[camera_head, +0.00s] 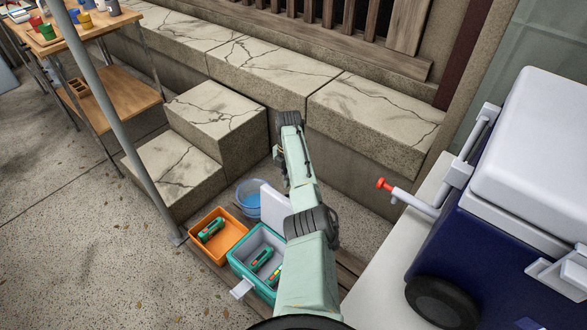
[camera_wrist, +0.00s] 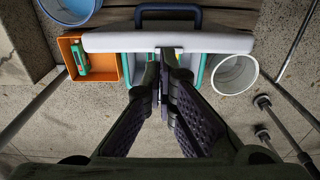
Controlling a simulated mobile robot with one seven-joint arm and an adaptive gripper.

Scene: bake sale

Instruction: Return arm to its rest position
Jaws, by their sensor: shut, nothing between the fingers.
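My arm rises through the middle of the head view, with its elbow or wrist end near the stone ledge. My gripper (camera_wrist: 165,62) shows in the wrist view, pointing down, its two dark fingers close together and shut with nothing between them. In the head view I cannot make out its fingers clearly. Below the fingers in the wrist view is the white lid (camera_wrist: 215,42) of the teal cooler. The gripper appears above the lid and cooler; I cannot tell the gap.
The open teal cooler (camera_head: 235,257) holds green items. Beside it are an orange bin (camera_head: 231,228) with a green item, a blue bucket (camera_head: 247,204), and a white bucket (camera_wrist: 234,75). Stone steps (camera_head: 213,108) stand behind. A large blue cooler (camera_head: 450,245) is at right, a wooden table (camera_head: 88,30) upper left.

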